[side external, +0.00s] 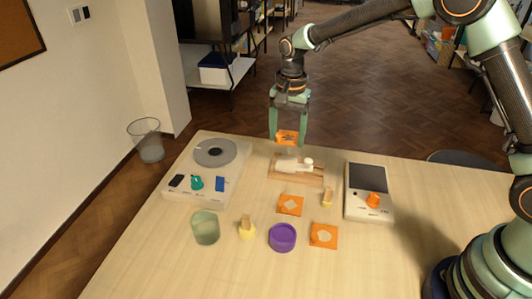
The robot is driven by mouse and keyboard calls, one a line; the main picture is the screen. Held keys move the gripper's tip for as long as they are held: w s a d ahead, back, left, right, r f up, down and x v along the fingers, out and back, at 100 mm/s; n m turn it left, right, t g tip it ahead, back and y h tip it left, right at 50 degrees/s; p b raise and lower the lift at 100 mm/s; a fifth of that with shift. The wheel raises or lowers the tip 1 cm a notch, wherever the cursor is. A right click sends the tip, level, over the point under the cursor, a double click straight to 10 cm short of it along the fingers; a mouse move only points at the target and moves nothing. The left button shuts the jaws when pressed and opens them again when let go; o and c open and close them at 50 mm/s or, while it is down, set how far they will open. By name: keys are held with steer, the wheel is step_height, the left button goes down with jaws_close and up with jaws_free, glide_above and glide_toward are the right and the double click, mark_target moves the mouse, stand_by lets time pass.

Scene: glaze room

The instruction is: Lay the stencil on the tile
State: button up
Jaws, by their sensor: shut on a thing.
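My gripper (288,134) is shut on an orange stencil (287,138) with dark gaps in it, held above the back of the table. Two similar orange square pieces with pale shapes in the middle lie flat on the table, one near the centre (290,205) and one nearer the front (324,235). Below the gripper stands a low wooden holder (312,179) with a white piece (287,165) on it; I cannot tell whether this white piece is the tile. The held stencil is apart from the holder.
A turntable device (215,152) stands left, a grey panel device with an orange knob (368,180) right. A greenish cup (206,228), a yellow-based wooden tool (247,228), a purple round container (282,237) and a small yellow-wood piece (327,197) stand in front.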

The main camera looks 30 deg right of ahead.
mark_target(285, 169)
step_height(285, 169, down, 8)
steer(key=shift+f, duration=0.1)
stand_by(0.4)
steer(key=o, duration=1.2)
steer(key=shift+o, duration=0.2)
